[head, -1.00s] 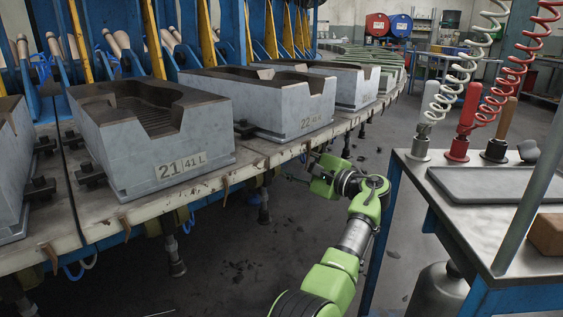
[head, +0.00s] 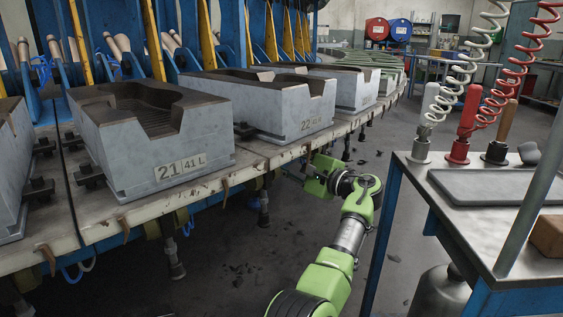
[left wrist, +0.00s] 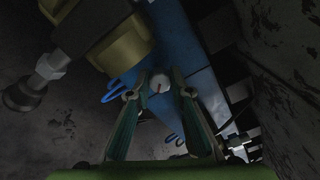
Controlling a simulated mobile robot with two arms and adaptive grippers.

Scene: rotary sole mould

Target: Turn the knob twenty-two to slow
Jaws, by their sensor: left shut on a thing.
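The mould block marked 22 (head: 308,118) sits on the rotary table's edge. In the left wrist view a small round pale knob (left wrist: 160,85) with a reddish pointer mark shows below a blue beam. My left gripper (left wrist: 161,88) has its two fingers on either side of the knob, shut on it. In the head view my left gripper (head: 312,181) is under the table rim below block 22, and the knob is hidden there. Scale markings around the knob cannot be read. My right gripper is in neither view.
The mould block marked 21 (head: 150,135) stands left on the worn rotary table rim (head: 150,205). A brass-coloured fitting (left wrist: 115,45) and blue hose loop (left wrist: 115,92) are close to the gripper. A workbench (head: 420,190) with coiled air hoses stands at right. Open floor lies between.

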